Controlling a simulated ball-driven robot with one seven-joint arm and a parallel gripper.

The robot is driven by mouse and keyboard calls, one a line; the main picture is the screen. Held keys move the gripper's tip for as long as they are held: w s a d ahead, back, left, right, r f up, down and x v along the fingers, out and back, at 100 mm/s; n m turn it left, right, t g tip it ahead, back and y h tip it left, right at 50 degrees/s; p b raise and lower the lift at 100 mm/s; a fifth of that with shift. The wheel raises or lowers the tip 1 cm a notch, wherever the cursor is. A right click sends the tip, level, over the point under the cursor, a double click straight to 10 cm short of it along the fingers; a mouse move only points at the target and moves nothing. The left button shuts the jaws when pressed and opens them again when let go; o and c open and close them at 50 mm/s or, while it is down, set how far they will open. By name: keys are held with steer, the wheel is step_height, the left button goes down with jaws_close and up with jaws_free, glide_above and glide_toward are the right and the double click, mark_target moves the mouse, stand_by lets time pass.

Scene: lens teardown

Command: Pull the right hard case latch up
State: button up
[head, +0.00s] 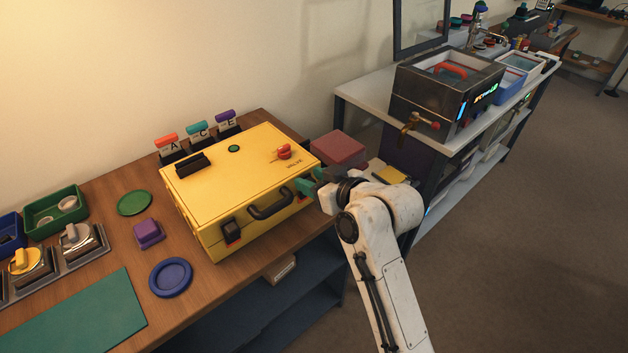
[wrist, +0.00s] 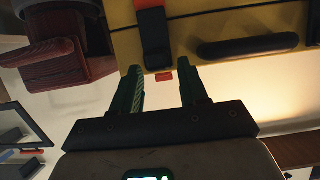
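The yellow hard case (head: 222,177) lies closed on the wooden bench in the head view, its handle (head: 271,203) and left latch (head: 231,231) on the front side. My gripper (head: 306,187) is at the right end of that front side and hides the right latch there. In the wrist view the right latch (wrist: 153,38) is a dark strap with a red band on the yellow case (wrist: 205,25). My gripper (wrist: 160,72) is open, with its two green fingers apart. The latch end appears between the fingertips; I cannot tell whether they touch it.
A reddish box (head: 338,150) stands right of the case. Lettered holders (head: 200,132) stand behind it. A purple block (head: 148,233), a blue dish (head: 170,277) and a green mat (head: 75,318) lie to the left. Open floor is at the right.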

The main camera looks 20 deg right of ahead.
steer(key=shift+o, duration=0.7)
steer(key=v, duration=1)
steer(key=shift+s+r, duration=0.15)
steer(key=shift+s, duration=0.2)
steer(key=shift+d, duration=0.1)
steer(key=s+d+f+m+g+h, duration=0.2)
steer(key=s+f+g, duration=0.4)
steer(key=s+f, duration=0.65)
steer(key=s+d+f+m+g+h, duration=0.1)
steer(key=s+f+g, duration=0.2)
steer(key=s+f, duration=0.2)
steer(key=s+d+f+m+g+h, duration=0.1)
steer(key=s+f+g, duration=0.2)
steer(key=s+f, duration=0.3)
steer(key=s, duration=0.5)
steer(key=shift+s+d, duration=0.25)
steer(key=shift+d, duration=0.1)
steer(key=shift+r, duration=0.1)
steer(key=shift+c, duration=0.5)
